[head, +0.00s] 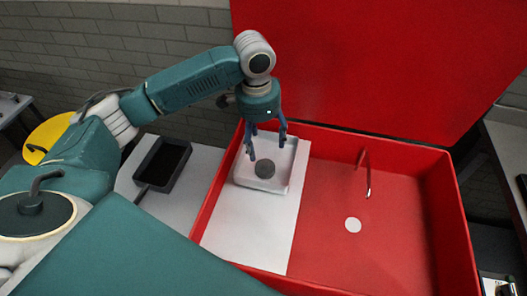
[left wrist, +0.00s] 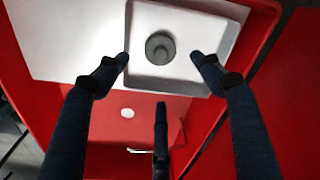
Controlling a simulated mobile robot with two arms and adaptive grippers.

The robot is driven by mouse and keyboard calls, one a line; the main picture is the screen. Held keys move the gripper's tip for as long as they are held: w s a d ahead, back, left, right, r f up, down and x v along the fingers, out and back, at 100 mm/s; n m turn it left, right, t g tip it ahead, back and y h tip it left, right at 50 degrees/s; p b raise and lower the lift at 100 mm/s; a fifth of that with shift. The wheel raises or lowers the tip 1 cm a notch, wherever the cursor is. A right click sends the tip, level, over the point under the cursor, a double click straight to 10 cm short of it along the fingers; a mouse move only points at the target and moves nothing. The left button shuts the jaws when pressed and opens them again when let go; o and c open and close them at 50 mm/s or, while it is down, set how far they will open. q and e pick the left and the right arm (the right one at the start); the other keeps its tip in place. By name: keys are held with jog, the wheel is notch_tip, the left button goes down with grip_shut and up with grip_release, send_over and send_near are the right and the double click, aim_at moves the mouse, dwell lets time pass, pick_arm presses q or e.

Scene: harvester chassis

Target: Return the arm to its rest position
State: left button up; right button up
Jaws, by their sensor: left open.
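My left arm comes in from the left in the head view and bends down over a red box. Its gripper (head: 268,148) is open and empty above a white square tray (head: 276,184). In the left wrist view the fingers (left wrist: 160,68) are spread apart on either side of a grey round part (left wrist: 161,47), with nothing between them. The grey part (head: 265,169) sits in the tray and is apart from the fingers. My right gripper is not in view.
The red box (head: 400,255) has a tall raised red lid (head: 375,60) behind it. On its floor are a white sheet (head: 250,225), a white disc (head: 353,225) and a thin curved metal piece (head: 368,180). A black tray (head: 162,165) lies on the table to the left.

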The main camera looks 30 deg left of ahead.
pick_arm(q)
jog(key=shift+r, duration=0.5)
jog(key=shift+r, duration=0.1)
